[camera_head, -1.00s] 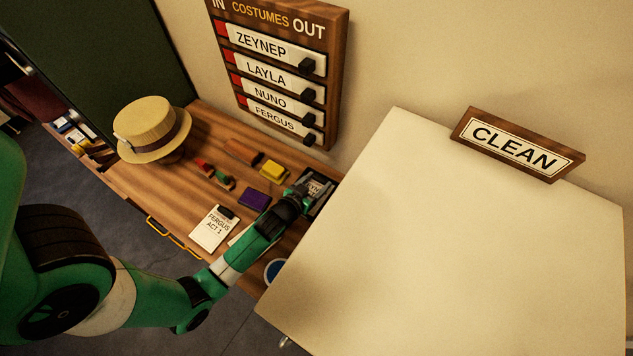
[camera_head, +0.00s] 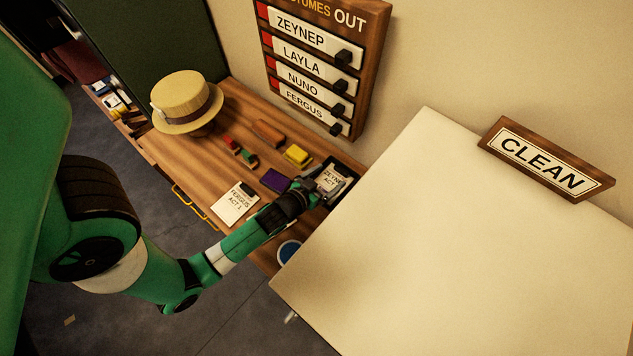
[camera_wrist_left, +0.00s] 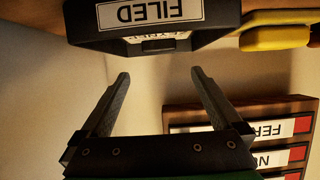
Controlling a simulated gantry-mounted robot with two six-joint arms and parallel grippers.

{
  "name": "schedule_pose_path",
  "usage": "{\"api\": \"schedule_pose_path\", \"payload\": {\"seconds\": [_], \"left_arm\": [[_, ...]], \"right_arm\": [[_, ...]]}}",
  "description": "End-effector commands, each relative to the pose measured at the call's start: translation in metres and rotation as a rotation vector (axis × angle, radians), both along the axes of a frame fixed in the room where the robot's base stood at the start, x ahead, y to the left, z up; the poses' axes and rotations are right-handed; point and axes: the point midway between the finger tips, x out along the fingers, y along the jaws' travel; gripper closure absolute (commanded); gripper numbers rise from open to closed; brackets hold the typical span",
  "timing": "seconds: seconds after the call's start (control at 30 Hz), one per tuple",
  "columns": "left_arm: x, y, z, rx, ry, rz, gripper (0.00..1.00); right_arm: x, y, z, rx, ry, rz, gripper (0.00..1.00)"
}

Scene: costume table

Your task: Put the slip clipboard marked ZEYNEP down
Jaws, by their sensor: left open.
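The slip clipboard marked ZEYNEP (camera_head: 331,180) lies in a dark tray at the table's right end in the head view. The tray (camera_wrist_left: 100,40) has a FILED label in the left wrist view, and part of the ZEYNEP slip (camera_wrist_left: 180,43) shows through it. My left gripper (camera_head: 312,189) is beside the clipboard in the head view. My right gripper is in neither view.
A FERGUS clipboard (camera_head: 236,202), a purple block (camera_head: 276,181), a yellow block (camera_head: 298,155) and a straw hat (camera_head: 186,101) are on the wooden table (camera_head: 185,150). A name board (camera_head: 312,65) is on the wall. A large pale panel (camera_head: 460,250) borders the tray on the right.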

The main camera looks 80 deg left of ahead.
Motion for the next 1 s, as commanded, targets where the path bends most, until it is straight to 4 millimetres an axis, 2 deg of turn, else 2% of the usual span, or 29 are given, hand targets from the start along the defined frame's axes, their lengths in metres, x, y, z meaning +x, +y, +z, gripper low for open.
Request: {"api": "schedule_pose_path", "payload": {"seconds": [0.1, 0.3, 1.0], "left_arm": [[-0.024, -0.017, 0.012, 0.0, 0.001, -0.003, 0.01], [-0.046, -0.032, 0.023, 0.001, 0.001, -0.002, 0.01], [-0.049, -0.034, 0.025, 0.001, 0.0, 0.0, 0.01]], "right_arm": [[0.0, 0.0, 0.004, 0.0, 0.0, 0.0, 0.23], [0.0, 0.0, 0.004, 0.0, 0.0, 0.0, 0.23], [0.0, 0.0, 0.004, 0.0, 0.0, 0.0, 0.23]]}}
